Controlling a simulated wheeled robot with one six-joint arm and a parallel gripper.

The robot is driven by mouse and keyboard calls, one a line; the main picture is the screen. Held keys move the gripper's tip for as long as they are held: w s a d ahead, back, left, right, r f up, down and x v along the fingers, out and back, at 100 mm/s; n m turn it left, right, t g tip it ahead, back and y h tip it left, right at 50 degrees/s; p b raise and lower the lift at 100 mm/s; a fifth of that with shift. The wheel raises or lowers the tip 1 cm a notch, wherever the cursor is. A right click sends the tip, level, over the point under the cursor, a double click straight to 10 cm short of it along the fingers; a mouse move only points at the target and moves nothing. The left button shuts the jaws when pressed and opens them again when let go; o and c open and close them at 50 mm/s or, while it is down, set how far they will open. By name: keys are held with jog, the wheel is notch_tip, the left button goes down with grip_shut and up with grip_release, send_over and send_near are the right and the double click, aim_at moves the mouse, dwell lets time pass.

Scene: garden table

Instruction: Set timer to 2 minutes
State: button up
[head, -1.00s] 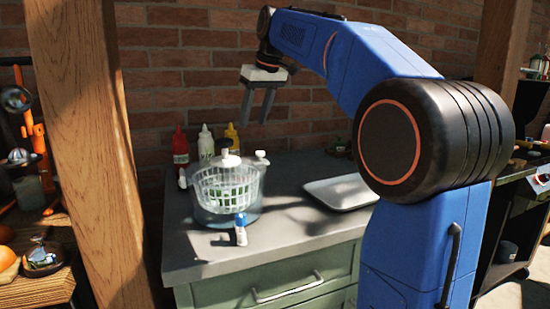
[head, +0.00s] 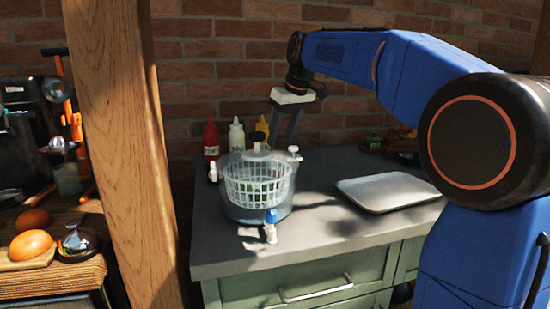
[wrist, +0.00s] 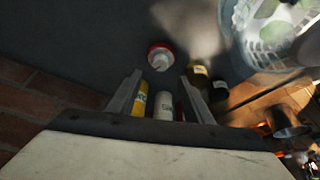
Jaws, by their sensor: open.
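I cannot pick out a timer for certain in either view. A small shiny domed object (head: 78,241) sits on the wooden table at the left; I cannot tell if it is the timer. My gripper (head: 280,138) is open and empty, pointing down over the back of the grey counter, near the salad spinner (head: 258,188). In the wrist view its two fingers (wrist: 160,97) are apart, with bottles showing beyond and between them. Nothing is held.
A red bottle (head: 211,140), white bottle (head: 236,134) and yellow bottle (head: 262,127) stand by the brick wall. A blue-and-white small container (head: 271,226) stands before the spinner. A tray (head: 388,191) lies right. A wooden post (head: 120,150) separates counter and left table.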

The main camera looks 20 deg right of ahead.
jog(key=x, duration=0.8)
jog(key=shift+f, duration=0.4)
jog(key=shift+a, duration=0.1)
jog(key=c, duration=1)
